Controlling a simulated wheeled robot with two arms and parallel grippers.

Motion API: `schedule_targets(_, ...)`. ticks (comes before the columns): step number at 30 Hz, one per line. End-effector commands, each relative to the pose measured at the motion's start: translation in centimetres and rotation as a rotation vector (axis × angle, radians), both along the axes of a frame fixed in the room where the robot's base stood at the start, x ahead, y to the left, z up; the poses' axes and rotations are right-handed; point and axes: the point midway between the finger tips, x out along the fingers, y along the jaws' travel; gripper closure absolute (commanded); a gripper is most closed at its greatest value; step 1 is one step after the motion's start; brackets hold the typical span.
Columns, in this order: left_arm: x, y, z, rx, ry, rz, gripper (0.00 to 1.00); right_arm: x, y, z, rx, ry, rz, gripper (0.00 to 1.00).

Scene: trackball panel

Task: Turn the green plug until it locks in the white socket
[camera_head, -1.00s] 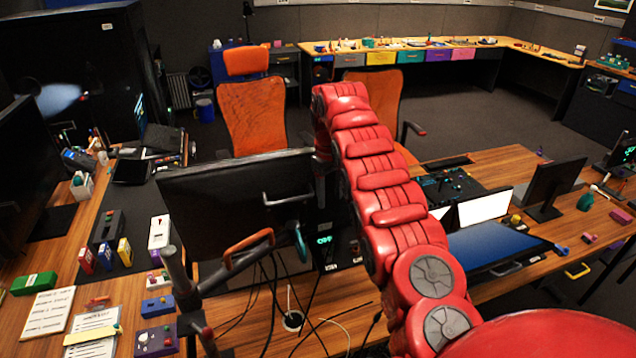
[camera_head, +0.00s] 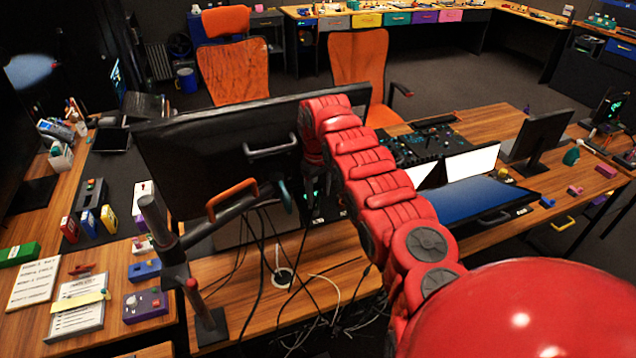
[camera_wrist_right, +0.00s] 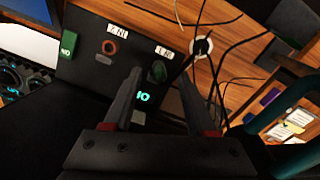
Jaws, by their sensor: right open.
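My left gripper is not in view.
A white-rimmed cable hole (camera_wrist_right: 203,46) with loose black cables lies close by on the desk. An orange handle (camera_head: 232,197) and grey post (camera_head: 160,222) stand left of my arm.

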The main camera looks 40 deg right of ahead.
Motion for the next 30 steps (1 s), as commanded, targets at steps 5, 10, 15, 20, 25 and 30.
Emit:
schedule_targets(5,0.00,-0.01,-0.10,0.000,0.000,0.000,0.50,-0.01,-0.03,-0.65,0.000,0.000,0.000,0.43)
schedule_targets(10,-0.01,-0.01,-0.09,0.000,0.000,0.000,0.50,-0.02,-0.03,-0.64,0.000,0.001,0.000,0.43)
schedule_targets(15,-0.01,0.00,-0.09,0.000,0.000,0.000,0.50,-0.02,-0.02,-0.63,0.000,0.001,0.000,0.68)
schedule_targets(20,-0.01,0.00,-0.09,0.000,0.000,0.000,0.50,-0.03,-0.03,-0.64,0.000,0.001,0.000,0.97)
schedule_targets(25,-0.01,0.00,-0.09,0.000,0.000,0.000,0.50,-0.03,-0.03,-0.63,0.000,0.001,0.000,1.00)
schedule_targets(30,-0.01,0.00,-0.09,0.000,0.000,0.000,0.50,-0.04,-0.03,-0.63,0.000,0.001,0.000,1.00)
